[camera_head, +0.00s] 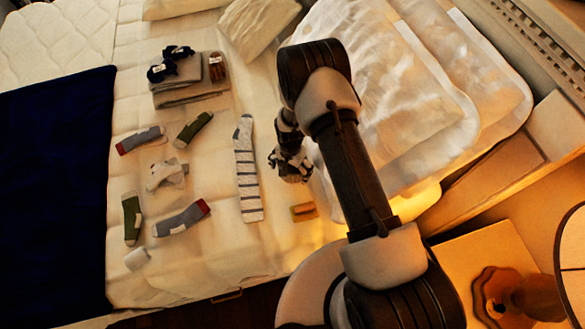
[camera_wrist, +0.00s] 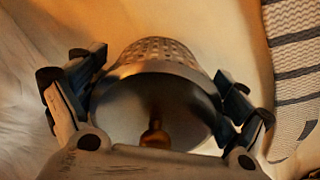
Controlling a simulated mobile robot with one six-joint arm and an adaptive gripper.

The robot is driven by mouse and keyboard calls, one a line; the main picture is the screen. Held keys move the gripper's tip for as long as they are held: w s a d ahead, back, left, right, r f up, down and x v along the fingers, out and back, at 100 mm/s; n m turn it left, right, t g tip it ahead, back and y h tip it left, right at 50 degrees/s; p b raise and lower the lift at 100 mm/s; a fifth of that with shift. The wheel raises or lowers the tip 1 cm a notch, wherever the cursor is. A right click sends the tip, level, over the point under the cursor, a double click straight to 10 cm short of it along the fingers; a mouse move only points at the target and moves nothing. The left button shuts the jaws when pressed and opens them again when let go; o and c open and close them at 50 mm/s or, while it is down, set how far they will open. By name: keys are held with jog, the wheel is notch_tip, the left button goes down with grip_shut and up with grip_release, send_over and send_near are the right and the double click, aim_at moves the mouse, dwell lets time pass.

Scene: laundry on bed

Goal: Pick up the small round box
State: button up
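The small round box (camera_wrist: 158,52) is in the wrist view, between the two fingers of my gripper (camera_wrist: 160,78). It has a perforated, woven-looking side and a smooth, shiny round face toward the camera, with a small brass-coloured knob in the middle. The fingers stand wide apart, one on each side, close against the box's edges. Whether they press on it cannot be told. In the head view my gripper (camera_head: 291,165) is over the bed, just right of the long striped sock (camera_head: 246,168), and the box is hard to make out there.
Several grey and green socks (camera_head: 182,219) lie on the bed's left part. Folded grey cloth (camera_head: 192,88) lies behind them. A small tan block (camera_head: 304,211) lies near the front edge. Pale pillows (camera_head: 390,100) are on the right. A bedside table (camera_head: 478,257) stands at lower right.

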jog(key=c, duration=0.6)
